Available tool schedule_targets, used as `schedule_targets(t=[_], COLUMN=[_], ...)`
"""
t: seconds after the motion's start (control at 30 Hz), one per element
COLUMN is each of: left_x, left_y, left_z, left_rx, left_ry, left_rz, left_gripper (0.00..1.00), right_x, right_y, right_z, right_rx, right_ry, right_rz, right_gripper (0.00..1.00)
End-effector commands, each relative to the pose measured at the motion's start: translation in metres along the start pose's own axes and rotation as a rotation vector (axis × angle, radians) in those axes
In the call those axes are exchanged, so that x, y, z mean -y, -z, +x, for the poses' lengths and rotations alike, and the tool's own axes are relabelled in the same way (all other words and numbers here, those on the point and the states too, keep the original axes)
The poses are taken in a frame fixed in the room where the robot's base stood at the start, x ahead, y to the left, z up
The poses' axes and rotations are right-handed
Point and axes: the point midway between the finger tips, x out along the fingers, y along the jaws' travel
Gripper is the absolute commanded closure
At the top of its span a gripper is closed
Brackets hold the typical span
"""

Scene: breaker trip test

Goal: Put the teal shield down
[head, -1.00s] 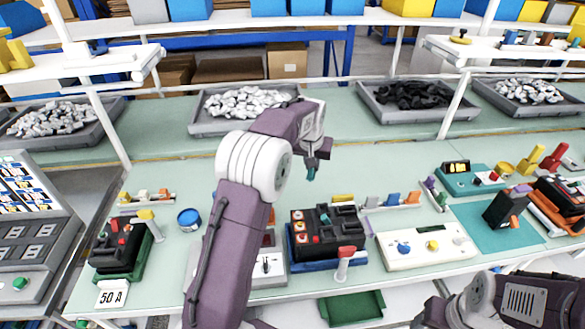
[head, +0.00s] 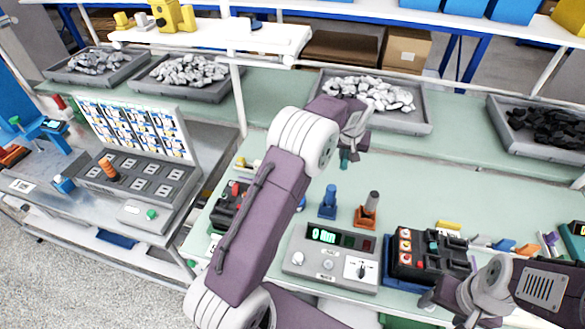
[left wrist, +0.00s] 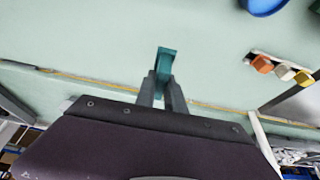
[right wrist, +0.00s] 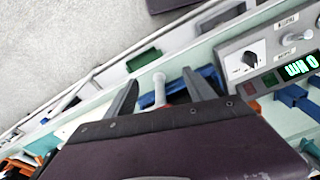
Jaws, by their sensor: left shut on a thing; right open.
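The teal shield (head: 345,160) is a small piece hanging from the tips of my left gripper (head: 350,148), above the green bench. In the left wrist view the shield (left wrist: 165,60) sticks out between the closed fingers (left wrist: 163,82), clear of the bench edge strip; most of its lower end is hidden by them. My right gripper (right wrist: 160,80) is open and empty. In the right wrist view a pale-handled lever with a red base (right wrist: 159,88) shows between its fingers, apparently further off. In the head view the right gripper is at the lower right, its fingers partly out of sight.
A grey tester (head: 332,258) with a green display stands below, beside a black breaker on a blue base (head: 430,250). A blue stand (head: 328,203) and an orange stand (head: 366,212) stand behind the tester. The bench (head: 450,190) is clear to the right of my left gripper.

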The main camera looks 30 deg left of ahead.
Motion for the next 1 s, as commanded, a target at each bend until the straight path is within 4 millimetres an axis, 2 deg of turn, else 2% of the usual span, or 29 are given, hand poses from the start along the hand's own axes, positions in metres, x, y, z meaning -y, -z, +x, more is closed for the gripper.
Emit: schedule_targets(t=[0.07,0.3,0.37,0.6,0.7,0.83,1.0], left_x=[-0.005,-0.003,0.007,0.072,0.093,0.106,0.107], left_y=[-0.001,-0.002,-0.002,-0.005,-0.005,-0.005,-0.008], left_z=[-0.005,-0.002,0.004,0.044,0.058,0.068,0.075], left_rx=[0.002,0.001,0.003,0.005,0.004,0.0,0.003], left_ry=[-0.003,-0.005,-0.003,-0.003,-0.004,-0.005,-0.005], left_rz=[0.009,0.013,0.011,0.008,0.009,0.012,0.014], left_gripper=[1.0,1.0,1.0,1.0,1.0,1.0,1.0], right_x=[0.0,0.0,0.0,0.001,0.001,0.001,0.001], right_y=[0.001,0.001,0.001,0.003,0.003,0.003,0.003], right_z=[-0.008,-0.009,-0.011,-0.026,-0.03,-0.031,-0.033], right_rx=[0.0,0.0,0.0,0.0,0.0,0.0,0.0], right_ry=[0.0,0.0,0.0,0.0,0.0,0.0,0.0], right_rz=[0.0,0.0,0.0,0.0,0.0,0.0,0.0], right_gripper=[0.37,0.37,0.37,0.37,0.37,0.37,0.37])
